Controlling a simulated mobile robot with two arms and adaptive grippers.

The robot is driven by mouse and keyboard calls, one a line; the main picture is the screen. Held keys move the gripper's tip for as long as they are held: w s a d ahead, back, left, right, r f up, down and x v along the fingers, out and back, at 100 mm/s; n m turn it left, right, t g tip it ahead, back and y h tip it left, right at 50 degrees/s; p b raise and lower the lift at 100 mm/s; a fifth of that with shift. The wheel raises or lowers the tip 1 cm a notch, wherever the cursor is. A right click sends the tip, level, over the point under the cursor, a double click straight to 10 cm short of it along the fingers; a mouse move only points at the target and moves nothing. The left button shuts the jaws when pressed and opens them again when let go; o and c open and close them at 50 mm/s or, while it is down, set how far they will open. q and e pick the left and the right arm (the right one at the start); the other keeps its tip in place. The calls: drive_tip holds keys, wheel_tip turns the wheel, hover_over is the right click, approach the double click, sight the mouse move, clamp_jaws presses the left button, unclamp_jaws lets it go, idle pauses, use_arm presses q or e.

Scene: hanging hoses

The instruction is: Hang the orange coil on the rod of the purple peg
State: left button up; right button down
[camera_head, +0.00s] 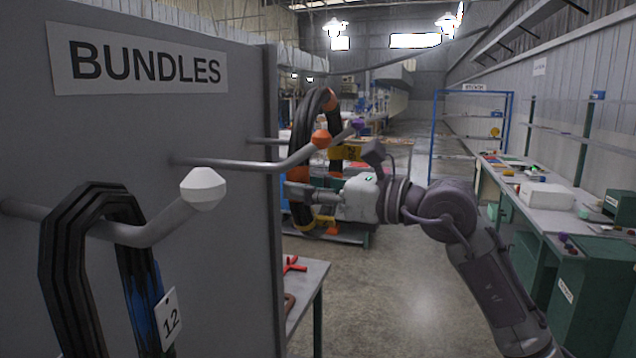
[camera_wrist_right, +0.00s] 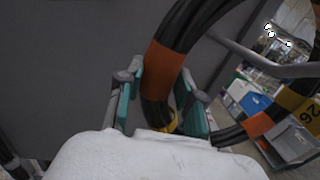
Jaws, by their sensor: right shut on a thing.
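The orange coil is a black hose loop with orange bands (camera_head: 301,145). It hangs upright beyond the board's edge, and also shows in the wrist view (camera_wrist_right: 170,60). My right gripper (camera_head: 302,190) is shut on its lower near side; the coil passes between the teal-padded fingers (camera_wrist_right: 166,108). The coil's top is above the rod's height. I cannot tell whether the rod passes through the loop. My left gripper is out of view.
A white-knobbed peg (camera_head: 203,188) bears a black and blue coil (camera_head: 85,250) tagged 12. The board (camera_head: 150,130) fills the left. Open floor (camera_head: 400,290) lies right.

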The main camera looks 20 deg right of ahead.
sight(307, 211)
drive_tip(key=shift+w+a, duration=0.15)
drive_tip(key=shift+a, duration=0.1)
drive_tip(key=shift+w+a+f+b, duration=0.15)
drive_tip(key=shift+a+f+b, duration=0.1)
drive_tip(key=shift+f+b, duration=0.3)
drive_tip(key=shift+w+a+f+b, duration=0.25)
drive_tip(key=shift+f+b, duration=0.15)
drive_tip(key=shift+f, duration=0.25)
drive_tip(key=shift+w+a+f+b, duration=0.1)
drive_tip(key=shift+a+f+b, duration=0.15)
drive_tip(key=shift+f+b, duration=0.3)
